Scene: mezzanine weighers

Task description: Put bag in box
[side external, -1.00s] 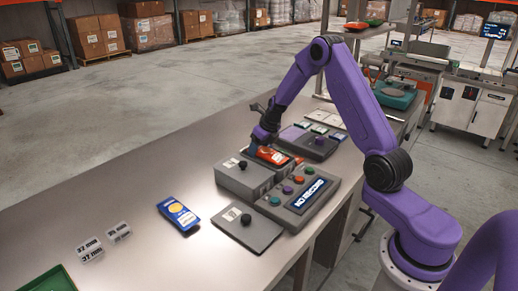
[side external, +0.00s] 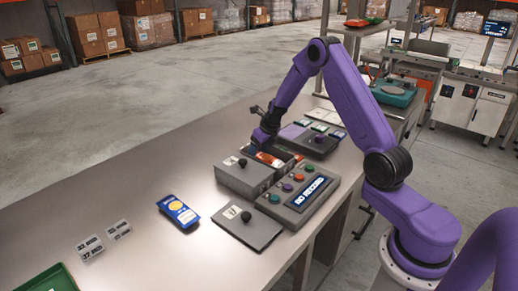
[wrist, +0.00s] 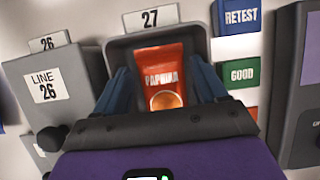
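A red bag (wrist: 163,78) marked PAPRIKA lies inside an open grey box (wrist: 198,40) labelled 27 in the wrist view. The side view shows the bag (side external: 267,159) low between the box walls, partly hidden by my gripper (side external: 261,143). In the wrist view, the blue fingers of my gripper (wrist: 162,85) reach into the box on either side of the bag. They look spread, with a narrow dark gap beside the bag, clearest on the right. The lower end of the bag is hidden by my gripper.
A lidded grey box (side external: 240,178), labelled LINE 26, stands beside box 27. A loose grey lid (side external: 255,235) with a black knob lies in front. A button console (side external: 300,202) reads NO RECORD.

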